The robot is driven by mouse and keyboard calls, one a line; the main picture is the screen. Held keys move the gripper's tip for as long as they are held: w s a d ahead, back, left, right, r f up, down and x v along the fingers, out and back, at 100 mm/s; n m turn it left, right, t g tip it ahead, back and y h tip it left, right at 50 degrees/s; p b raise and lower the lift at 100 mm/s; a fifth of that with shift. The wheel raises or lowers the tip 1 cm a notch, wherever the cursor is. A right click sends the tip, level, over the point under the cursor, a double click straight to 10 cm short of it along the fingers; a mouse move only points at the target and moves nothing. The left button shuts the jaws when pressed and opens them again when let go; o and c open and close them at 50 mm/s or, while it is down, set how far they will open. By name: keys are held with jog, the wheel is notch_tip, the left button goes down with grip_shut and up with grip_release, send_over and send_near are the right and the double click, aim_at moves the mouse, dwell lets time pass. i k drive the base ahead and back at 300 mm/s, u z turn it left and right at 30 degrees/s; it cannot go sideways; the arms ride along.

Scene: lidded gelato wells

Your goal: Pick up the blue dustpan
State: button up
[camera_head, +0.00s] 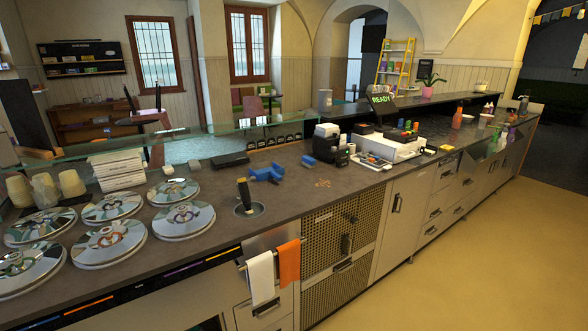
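A blue object (266,173), which looks like the dustpan, lies on the dark counter top (290,190) near its back edge. A darker grey-blue piece, perhaps its handle, extends from its right end; it is too small to tell. A smaller blue item (308,160) lies a little to the right of it, apart from it. My gripper does not show in this view.
Several round metal well lids (183,221) cover the counter's left part. A dark-handled tool (244,194) stands upright in a round metal fitting. White and orange towels (288,263) hang in front. A white machine (390,148) stands farther right. The yellow floor (480,250) is clear.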

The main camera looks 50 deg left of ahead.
aim_at(270, 173)
jog(key=u, duration=0.55)
jog(key=i, duration=1.35)
jog(key=u, duration=2)
jog(key=i, duration=1.45)
jog(key=u, duration=0.65)
